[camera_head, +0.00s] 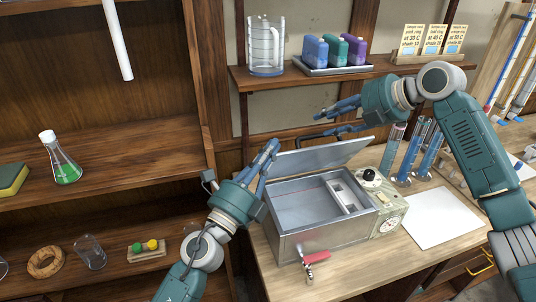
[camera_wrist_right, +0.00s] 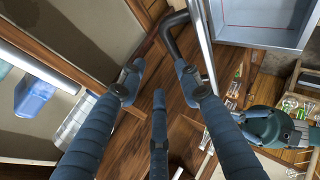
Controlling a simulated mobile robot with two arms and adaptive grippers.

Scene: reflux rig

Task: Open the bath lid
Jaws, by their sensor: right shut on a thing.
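The bath (camera_head: 283,247) is a grey metal box on the wooden bench, with its open basin showing. Its flat grey lid (camera_head: 322,156) is raised and tilted up along the far side. A dark bar handle (camera_head: 312,137) stands at the lid's far edge; it also shows in the right wrist view (camera_wrist_right: 170,30). My right gripper (camera_head: 333,119) is at this handle, shut on it, though its fingers look spread in the picture. My left gripper (camera_head: 267,156) is at the bath's left end, close to the lid's left edge; its finger gap is unclear.
A control panel with a black knob (camera_head: 370,175) is at the bath's right. Blue-filled cylinders (camera_head: 408,155) stand behind it. A shelf above holds a jug (camera_head: 266,45) and coloured bottles (camera_head: 333,50).

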